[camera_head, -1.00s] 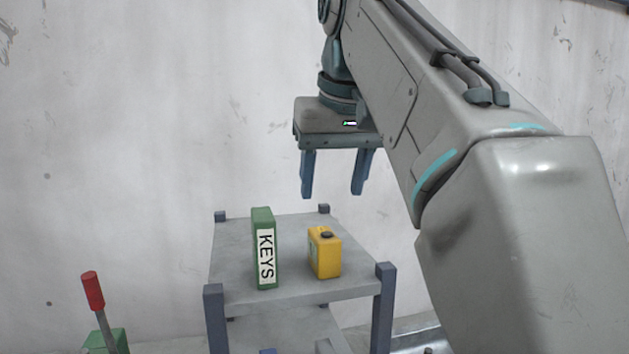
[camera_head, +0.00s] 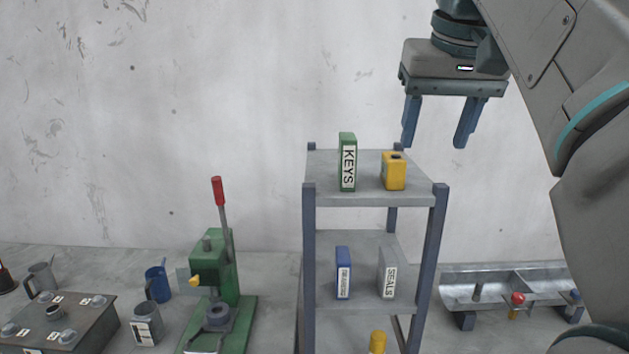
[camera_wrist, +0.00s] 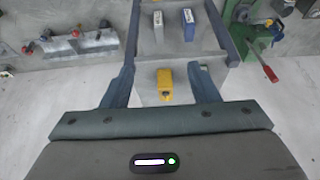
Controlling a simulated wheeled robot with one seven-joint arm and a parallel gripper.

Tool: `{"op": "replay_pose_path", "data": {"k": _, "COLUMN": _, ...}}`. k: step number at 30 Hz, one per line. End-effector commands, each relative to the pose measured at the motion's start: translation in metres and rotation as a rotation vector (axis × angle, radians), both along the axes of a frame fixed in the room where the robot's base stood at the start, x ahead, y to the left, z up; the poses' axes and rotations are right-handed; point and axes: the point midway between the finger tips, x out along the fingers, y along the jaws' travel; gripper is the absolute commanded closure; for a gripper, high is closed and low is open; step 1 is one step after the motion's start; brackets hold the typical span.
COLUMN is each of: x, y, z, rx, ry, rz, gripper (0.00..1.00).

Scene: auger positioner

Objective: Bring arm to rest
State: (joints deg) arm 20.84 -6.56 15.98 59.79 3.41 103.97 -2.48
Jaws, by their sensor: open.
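My gripper (camera_head: 436,125) hangs above the shelf in the head view, fingers pointing down. It is open, with nothing between its fingers. A yellow canister (camera_head: 394,172) stands on the top shelf, below and a little left of my gripper. In the wrist view the yellow canister (camera_wrist: 165,84) shows beyond and between the fingertips, apart from them. A green box labelled KEYS (camera_head: 347,163) stands upright left of the canister.
The grey shelf rack (camera_head: 330,188) holds a blue box (camera_head: 343,272) and a grey SEALS box (camera_head: 387,273) lower down. A green press with a red-tipped lever (camera_head: 218,250) stands left. A metal trough (camera_head: 480,292) lies right. The air beside the wall is clear.

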Motion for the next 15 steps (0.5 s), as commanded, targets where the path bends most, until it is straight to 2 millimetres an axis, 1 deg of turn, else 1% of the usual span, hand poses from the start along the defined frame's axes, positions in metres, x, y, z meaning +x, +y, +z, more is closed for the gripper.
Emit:
{"op": "replay_pose_path", "data": {"k": 1, "x": 0.0, "y": 0.002, "z": -0.008, "rx": -0.002, "ry": 0.006, "rz": 0.001, "gripper": 0.46}}
{"op": "replay_pose_path", "data": {"k": 5, "x": 0.001, "y": 0.007, "z": -0.021, "rx": -0.005, "ry": 0.008, "rz": 0.008, "gripper": 0.46}}
{"op": "replay_pose_path", "data": {"k": 11, "x": 0.002, "y": 0.012, "z": -0.048, "rx": -0.011, "ry": 0.013, "rz": 0.009, "gripper": 0.46}}
{"op": "replay_pose_path", "data": {"k": 15, "x": 0.002, "y": 0.012, "z": -0.074, "rx": -0.017, "ry": 0.017, "rz": 0.004, "gripper": 0.46}}
